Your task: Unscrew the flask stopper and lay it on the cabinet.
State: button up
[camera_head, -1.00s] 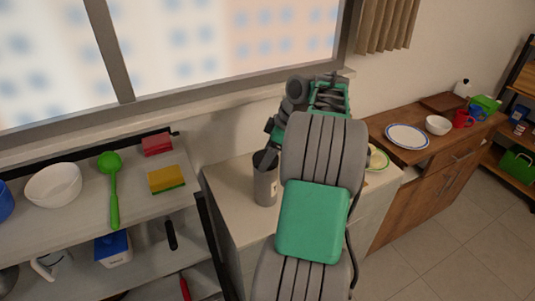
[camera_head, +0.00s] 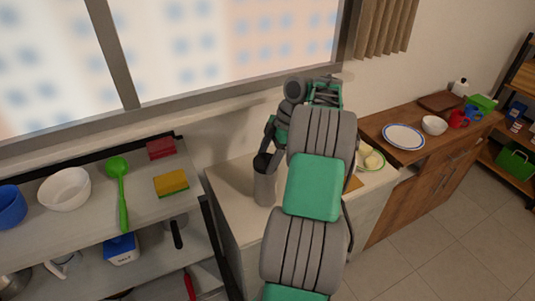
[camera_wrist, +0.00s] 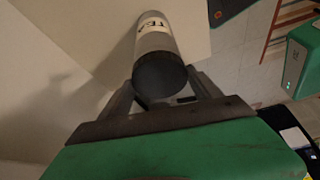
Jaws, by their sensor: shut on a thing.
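The flask (camera_head: 264,188) is a grey cylinder standing upright on the pale cabinet (camera_head: 232,203). Its dark stopper (camera_wrist: 160,75) faces the camera in the wrist view, with the grey flask body and a white printed label (camera_wrist: 153,26) behind it. My gripper (camera_wrist: 163,88) is shut on the stopper, one finger on each side. In the head view my gripper (camera_head: 265,158) comes down at the flask's top, partly hidden by my arm. The stopper appears to be on the flask; I cannot tell whether it is loosened.
A plate with pale food (camera_head: 371,158) sits at the cabinet's right side, partly behind my arm. A shelf unit (camera_head: 145,205) with a green ladle (camera_head: 118,185) and sponge (camera_head: 171,183) stands left. A wooden counter with a white plate (camera_head: 403,136) is at right. The window is behind.

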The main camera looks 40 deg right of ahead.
jog(key=shift+w+r+n+g+p, duration=0.15)
jog(key=shift+n+g+p, duration=0.25)
jog(key=shift+n+p, duration=0.6)
jog(key=shift+d+n+g, duration=0.1)
jog(key=shift+n+g, duration=0.2)
jog(key=shift+n, duration=0.5)
jog(key=o, duration=1.2)
jog(key=shift+o, duration=0.2)
jog(key=shift+f+b, duration=0.2)
jog(key=shift+b, duration=0.1)
